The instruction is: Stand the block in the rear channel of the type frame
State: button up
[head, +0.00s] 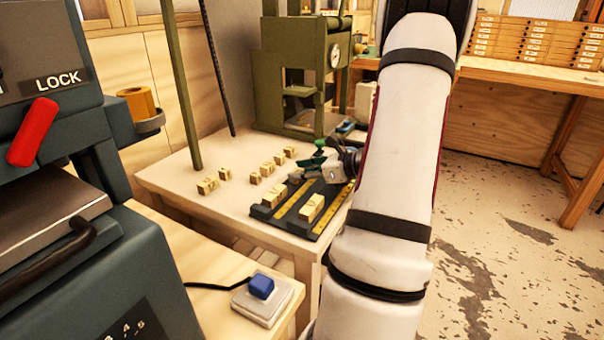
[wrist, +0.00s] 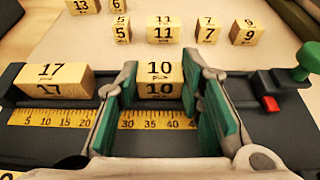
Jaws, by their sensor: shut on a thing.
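A pale wooden block marked 10 (wrist: 160,80) stands between the green fingers of my gripper (wrist: 163,105), shut on it. It is over or in the rear channel, in line with the block marked 17 (wrist: 52,82) to its left; I cannot tell whether it touches the channel floor. The dark type frame (wrist: 60,145) has a yellow ruler (wrist: 50,118) in front of the rear channel. In the head view my gripper (head: 318,163) is at the far right end of the type frame (head: 263,213), and the held block is not clearly seen there.
Several loose numbered blocks, among them 11 (wrist: 163,32), lie on the table behind the frame. Another block (head: 312,207) sits in the front channel. A green knob (wrist: 307,62) and a red piece (wrist: 271,104) are on the frame's right end. A green press (head: 300,60) stands behind.

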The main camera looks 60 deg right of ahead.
jog(key=o, duration=0.9)
jog(key=shift+c, duration=0.2)
jog(key=shift+s+r, duration=0.2)
jog(key=p+v, duration=0.2)
jog(key=v, duration=0.9)
jog(key=shift+s, duration=0.3)
jog(key=shift+s, duration=0.15)
